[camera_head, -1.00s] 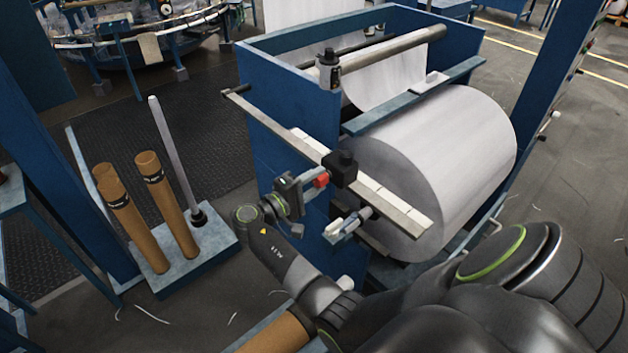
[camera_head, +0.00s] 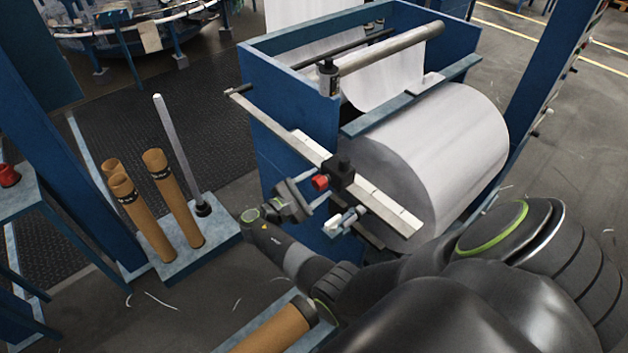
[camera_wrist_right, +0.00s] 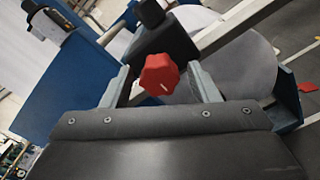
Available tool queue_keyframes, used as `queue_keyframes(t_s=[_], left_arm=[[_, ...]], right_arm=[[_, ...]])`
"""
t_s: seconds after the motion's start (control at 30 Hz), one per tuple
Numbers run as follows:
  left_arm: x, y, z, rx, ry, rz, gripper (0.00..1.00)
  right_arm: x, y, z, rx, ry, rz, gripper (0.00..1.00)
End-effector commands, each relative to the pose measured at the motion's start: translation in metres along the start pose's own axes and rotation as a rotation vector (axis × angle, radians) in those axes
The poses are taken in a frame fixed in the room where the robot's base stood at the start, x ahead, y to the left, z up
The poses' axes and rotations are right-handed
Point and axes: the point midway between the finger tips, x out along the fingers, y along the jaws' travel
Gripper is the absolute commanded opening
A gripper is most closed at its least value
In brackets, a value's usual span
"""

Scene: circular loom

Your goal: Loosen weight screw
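The weight screw is a red knob (camera_head: 320,183) on the side of the black weight block (camera_head: 340,170), which sits on a flat metal bar (camera_head: 385,203). My right gripper (camera_head: 316,190) is beside the block, its fingers pointing at the knob. In the right wrist view the red knob (camera_wrist_right: 159,75) lies between the two spread fingertips of my right gripper (camera_wrist_right: 163,82), with a gap on each side. The black block (camera_wrist_right: 162,42) shows behind it. My left gripper is not in view.
A blue machine frame (camera_head: 275,150) holds a large white roll (camera_head: 450,150) close behind the bar. A smaller clamp-like part (camera_head: 345,221) sits under the bar, near my gripper. Cardboard tubes (camera_head: 173,200) stand on a stand at the left. A blue post (camera_head: 65,140) rises there.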

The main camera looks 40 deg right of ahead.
Motion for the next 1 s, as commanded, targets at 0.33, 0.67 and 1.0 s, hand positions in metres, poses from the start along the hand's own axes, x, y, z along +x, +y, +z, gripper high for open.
queue_keyframes(t_s=[0.33, 0.67, 1.0], left_arm=[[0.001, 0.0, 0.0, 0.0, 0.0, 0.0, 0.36], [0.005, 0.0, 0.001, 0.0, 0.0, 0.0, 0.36], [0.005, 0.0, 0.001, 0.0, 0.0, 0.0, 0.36]], right_arm=[[-0.023, 0.0, -0.001, 0.003, 0.004, 0.0, 0.55], [-0.067, 0.0, -0.001, 0.003, 0.002, 0.0, 0.55], [-0.07, 0.0, 0.0, 0.004, 0.0, 0.0, 0.55]])
